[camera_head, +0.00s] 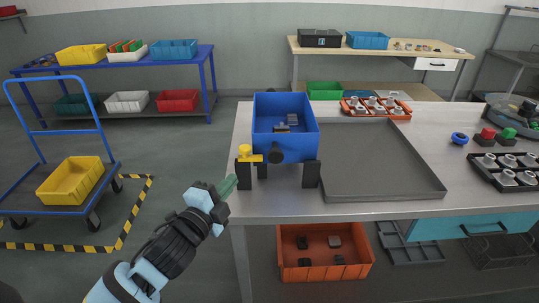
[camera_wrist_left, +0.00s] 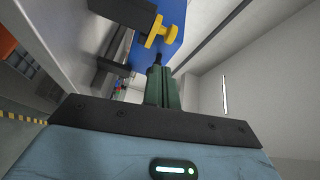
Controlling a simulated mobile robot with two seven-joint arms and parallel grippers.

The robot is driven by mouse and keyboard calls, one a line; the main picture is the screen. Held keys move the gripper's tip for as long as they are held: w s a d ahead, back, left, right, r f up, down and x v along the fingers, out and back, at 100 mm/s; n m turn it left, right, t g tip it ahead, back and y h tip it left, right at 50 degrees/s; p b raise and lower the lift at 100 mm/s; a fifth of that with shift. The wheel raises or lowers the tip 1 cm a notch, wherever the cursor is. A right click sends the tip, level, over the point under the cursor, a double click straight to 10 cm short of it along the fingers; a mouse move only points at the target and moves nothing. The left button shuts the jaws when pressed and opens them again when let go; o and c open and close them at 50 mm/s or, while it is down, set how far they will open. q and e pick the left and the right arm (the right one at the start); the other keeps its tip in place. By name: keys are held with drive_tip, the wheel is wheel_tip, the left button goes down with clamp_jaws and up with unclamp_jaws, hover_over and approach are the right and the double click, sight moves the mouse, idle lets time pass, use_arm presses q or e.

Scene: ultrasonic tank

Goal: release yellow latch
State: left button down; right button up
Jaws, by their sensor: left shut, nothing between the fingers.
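The yellow latch (camera_head: 249,153) is at the front left of the blue tank (camera_head: 286,144), in front of its left wall. It also shows in the left wrist view (camera_wrist_left: 160,32), beside a dark block. My left gripper (camera_head: 231,182) is near the table's front left edge, a little below and left of the latch. Its green fingers (camera_wrist_left: 160,83) are shut and empty, and point toward the latch, apart from it. The tank stands on the table, with several small dark parts inside. My right gripper is not in view.
A grey tray (camera_head: 435,190) lies right of the tank. Dark upright blocks (camera_head: 311,174) stand at the tank's front. An orange rack (camera_head: 348,110) is behind the tray. An orange crate (camera_head: 287,275) is under the table.

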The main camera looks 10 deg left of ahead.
use_arm(q)
drive_tip(key=shift+w+d+r+m, duration=0.15)
drive_tip(key=shift+w+r+m, duration=0.15)
drive_tip(key=shift+r, duration=0.25)
approach(261, 144)
drive_tip(key=x, duration=0.5)
idle(0.5)
